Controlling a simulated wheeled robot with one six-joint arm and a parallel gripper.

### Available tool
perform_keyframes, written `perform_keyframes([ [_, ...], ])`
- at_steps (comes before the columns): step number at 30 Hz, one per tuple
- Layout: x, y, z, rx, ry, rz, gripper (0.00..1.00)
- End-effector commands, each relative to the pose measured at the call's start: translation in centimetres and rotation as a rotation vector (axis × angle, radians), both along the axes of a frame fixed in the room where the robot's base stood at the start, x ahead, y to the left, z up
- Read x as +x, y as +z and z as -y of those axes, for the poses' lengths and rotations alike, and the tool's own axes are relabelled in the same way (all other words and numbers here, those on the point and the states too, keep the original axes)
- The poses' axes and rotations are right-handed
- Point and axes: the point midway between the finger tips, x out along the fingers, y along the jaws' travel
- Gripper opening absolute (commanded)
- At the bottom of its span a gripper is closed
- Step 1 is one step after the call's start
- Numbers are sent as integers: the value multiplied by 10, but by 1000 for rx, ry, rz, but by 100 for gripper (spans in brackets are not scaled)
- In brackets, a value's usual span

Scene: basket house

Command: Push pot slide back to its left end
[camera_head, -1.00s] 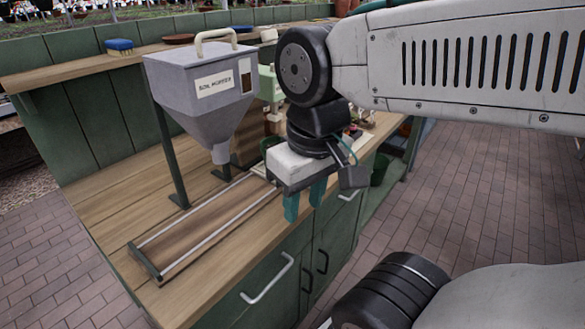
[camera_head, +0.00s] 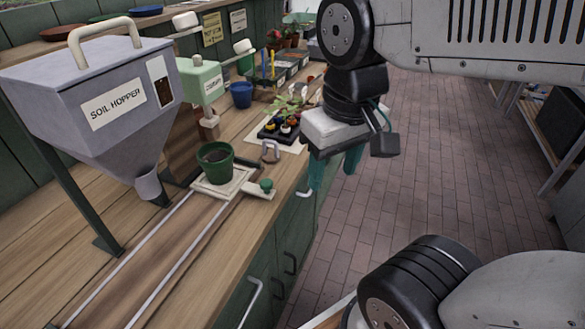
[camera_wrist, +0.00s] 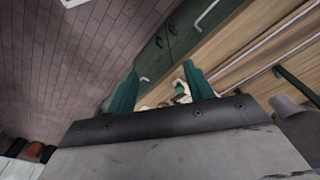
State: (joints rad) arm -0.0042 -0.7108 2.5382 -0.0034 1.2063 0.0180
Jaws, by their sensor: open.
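The pot slide (camera_head: 226,181) is a pale square plate on two metal rails (camera_head: 187,246), at the far right end of the rails in the head view. A green pot (camera_head: 215,163) with dark soil stands upright on it. A handle with a green knob (camera_head: 266,186) sticks out at its front right side. My gripper (camera_head: 332,172) is open and empty, fingers pointing down, to the right of the knob and apart from it, beyond the bench's front edge. In the wrist view, my open gripper's fingers (camera_wrist: 162,88) frame a small green and white thing, partly hidden.
The soil hopper (camera_head: 95,85) stands over the rails on the left. A green dispenser (camera_head: 201,85), a blue cup (camera_head: 241,95) and a seedling tray (camera_head: 279,127) stand behind the slide. A grey handle (camera_head: 270,152) stands near the knob. The rails left of the slide are clear.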

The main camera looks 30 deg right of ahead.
Motion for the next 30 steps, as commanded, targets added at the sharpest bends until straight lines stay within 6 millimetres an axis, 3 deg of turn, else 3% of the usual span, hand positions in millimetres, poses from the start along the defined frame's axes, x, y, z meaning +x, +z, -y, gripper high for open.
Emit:
perform_keyframes([
  [7,84,-16,-12,7,-51,-54,52],
  [12,147,-46,-20,10,-97,-84,52],
  [15,174,-65,-25,10,-118,-98,52],
  [21,201,-87,-30,11,-140,-107,52],
  [26,205,-100,-30,10,-145,-110,52],
  [30,204,-122,-29,10,-145,-112,52],
])
